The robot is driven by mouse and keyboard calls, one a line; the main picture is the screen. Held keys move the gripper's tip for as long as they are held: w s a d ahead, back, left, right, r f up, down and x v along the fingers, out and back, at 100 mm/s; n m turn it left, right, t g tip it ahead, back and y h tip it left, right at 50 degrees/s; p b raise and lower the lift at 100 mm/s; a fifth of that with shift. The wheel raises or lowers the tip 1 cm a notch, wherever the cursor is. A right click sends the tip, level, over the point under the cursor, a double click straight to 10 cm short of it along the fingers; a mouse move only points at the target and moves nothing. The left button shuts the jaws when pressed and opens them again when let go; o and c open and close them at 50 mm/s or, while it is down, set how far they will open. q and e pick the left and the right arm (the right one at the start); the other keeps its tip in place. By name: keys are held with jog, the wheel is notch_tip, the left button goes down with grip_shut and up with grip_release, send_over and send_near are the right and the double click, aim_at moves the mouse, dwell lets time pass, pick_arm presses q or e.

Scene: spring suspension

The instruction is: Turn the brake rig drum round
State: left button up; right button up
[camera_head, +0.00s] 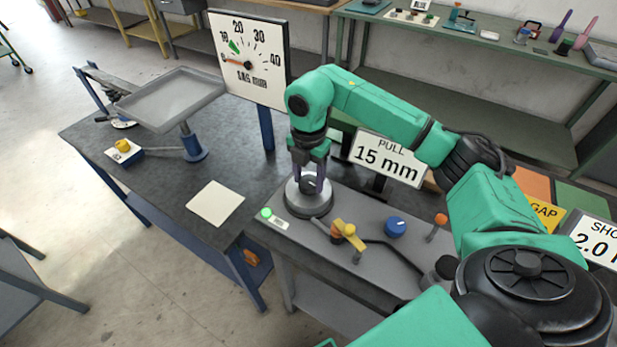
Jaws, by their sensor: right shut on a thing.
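The brake rig drum (312,207) is a grey round disc with a raised middle, standing on the grey bench top just below the centre of the view. My right gripper (309,185) points straight down over it. Its dark fingers are shut on the raised middle part of the drum, and they partly hide that part. I cannot tell how far the drum is turned. My left gripper is not in view.
A small plate with a green light (267,213), a yellow lever (348,233), a blue knob (395,226) and an orange-tipped lever (437,225) are near the drum. A dial board (250,85) and a "PULL 15 mm" sign (385,160) stand behind. A grey tray (170,97) is at left.

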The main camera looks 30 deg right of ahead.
jog(key=shift+w+r, duration=0.15)
jog(key=shift+r, duration=0.1)
jog(key=o, duration=1.1)
jog(key=shift+o, duration=1.3)
jog(key=shift+f, duration=0.15)
